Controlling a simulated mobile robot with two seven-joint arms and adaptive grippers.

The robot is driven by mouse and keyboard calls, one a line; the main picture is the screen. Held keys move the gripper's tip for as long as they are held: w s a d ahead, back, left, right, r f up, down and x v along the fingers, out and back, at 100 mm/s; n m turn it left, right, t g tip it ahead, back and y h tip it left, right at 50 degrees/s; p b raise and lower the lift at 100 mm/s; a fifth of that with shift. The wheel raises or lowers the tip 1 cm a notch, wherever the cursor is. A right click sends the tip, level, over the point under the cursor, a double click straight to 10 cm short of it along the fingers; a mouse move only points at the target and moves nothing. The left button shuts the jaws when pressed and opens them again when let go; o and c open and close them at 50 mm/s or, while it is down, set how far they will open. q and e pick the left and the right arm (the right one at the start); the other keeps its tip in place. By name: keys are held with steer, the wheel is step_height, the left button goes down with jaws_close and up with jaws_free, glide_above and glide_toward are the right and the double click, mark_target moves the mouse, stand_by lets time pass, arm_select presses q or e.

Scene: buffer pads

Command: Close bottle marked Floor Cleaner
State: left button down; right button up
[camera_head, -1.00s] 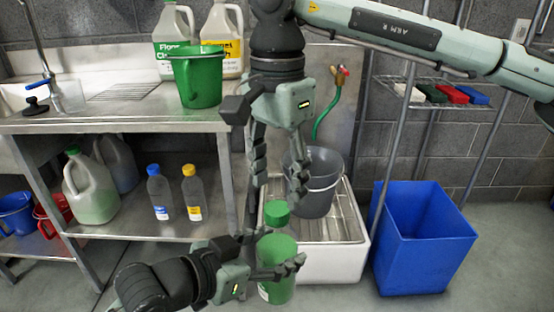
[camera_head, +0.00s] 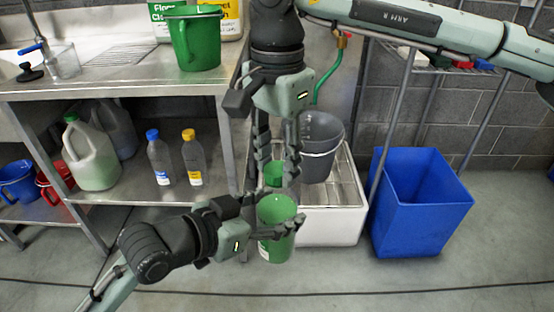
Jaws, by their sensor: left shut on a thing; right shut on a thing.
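My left gripper (camera_head: 286,226) is shut around the side of a green bottle (camera_head: 276,211), low in front of the sink's white basin. A pale label patch shows low on the bottle; its words are too small to read. My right gripper (camera_head: 278,180) points down above it, shut on a green cap (camera_head: 274,173). The cap shows just above the bottle's top; I cannot tell whether they touch. On the counter at the back, a white jug (camera_head: 165,28) has a green label partly reading "Floor". Its top is out of view.
A grey bucket (camera_head: 320,148) stands on the white basin (camera_head: 335,228). A blue bin (camera_head: 420,205) is to the right.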

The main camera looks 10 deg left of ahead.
steer(key=shift+c, duration=1.2)
jaws_close()
steer(key=m, duration=0.7)
steer(key=shift+m, duration=0.4)
jaws_free()
steer(key=m, duration=0.7)
steer(key=o, duration=1.4)
step_height(320, 180, up, 12)
